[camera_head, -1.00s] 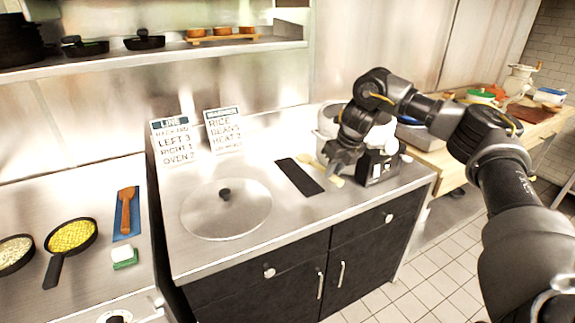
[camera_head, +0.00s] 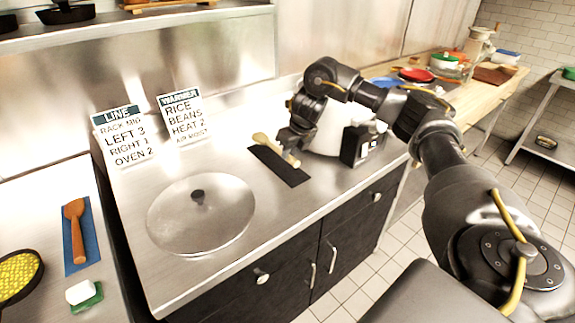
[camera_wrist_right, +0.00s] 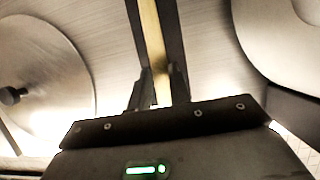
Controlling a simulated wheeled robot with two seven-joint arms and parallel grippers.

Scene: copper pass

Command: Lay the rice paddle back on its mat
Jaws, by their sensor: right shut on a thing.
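The pale wooden rice paddle (camera_head: 261,138) is over the dark mat (camera_head: 288,175) on the steel counter. My right gripper (camera_head: 289,148) is shut on its handle, near the mat's right side. In the right wrist view the paddle (camera_wrist_right: 152,38) runs away from my fingers (camera_wrist_right: 160,88), roughly in line with the dark mat (camera_wrist_right: 174,45) behind it. I cannot tell whether the paddle touches the mat or hangs just above it. My left gripper is not in view.
A round steel lid (camera_head: 200,222) with a black knob lies left of the mat. A white rice cooker (camera_head: 328,132) stands close right of my gripper, partly hidden. Two signs (camera_head: 124,135) lean at the back. A wooden spatula (camera_head: 75,230) lies on a blue mat.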

